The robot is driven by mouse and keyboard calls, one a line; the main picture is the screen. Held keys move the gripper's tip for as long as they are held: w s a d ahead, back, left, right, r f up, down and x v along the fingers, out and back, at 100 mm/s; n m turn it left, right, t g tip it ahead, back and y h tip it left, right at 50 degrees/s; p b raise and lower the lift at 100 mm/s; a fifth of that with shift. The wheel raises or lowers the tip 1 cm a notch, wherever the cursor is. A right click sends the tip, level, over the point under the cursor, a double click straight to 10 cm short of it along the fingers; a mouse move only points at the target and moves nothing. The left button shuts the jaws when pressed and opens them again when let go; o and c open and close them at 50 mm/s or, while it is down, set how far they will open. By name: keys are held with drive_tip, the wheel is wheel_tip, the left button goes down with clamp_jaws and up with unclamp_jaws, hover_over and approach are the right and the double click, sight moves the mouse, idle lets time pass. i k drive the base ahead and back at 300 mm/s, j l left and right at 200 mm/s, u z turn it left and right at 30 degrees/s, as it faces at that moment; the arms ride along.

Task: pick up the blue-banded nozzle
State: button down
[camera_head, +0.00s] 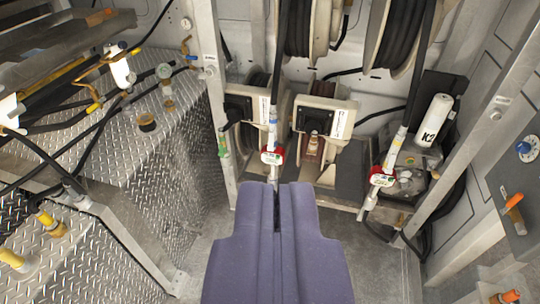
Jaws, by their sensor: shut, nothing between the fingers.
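The blue-banded nozzle (272,135) hangs upright on a dark hose in the middle, in front of the reels. It has a pale body with a small bluish band and a red-and-white tag. Its thin lower tip reaches down to just above the fingertips in the picture. My gripper (277,190) comes in from the bottom centre, with two purple-grey fingers shut together and nothing between them. The fingers appear below and in front of the nozzle; I cannot tell the gap in depth.
A similar nozzle with a yellow band (390,158) hangs at the right by a white canister (434,120). A green-handled nozzle (223,144) is left of centre. Diamond-plate boxes (135,150) fill the left; grey floor (375,275) is open below.

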sight(271, 160)
drive_tip(key=i+j+z, duration=0.1)
drive_tip(key=i, duration=0.3)
drive_tip(key=i+j, duration=0.25)
drive_tip(key=i, duration=0.2)
drive_tip(key=i+j+z, duration=0.15)
drive_tip(key=i, duration=0.25)
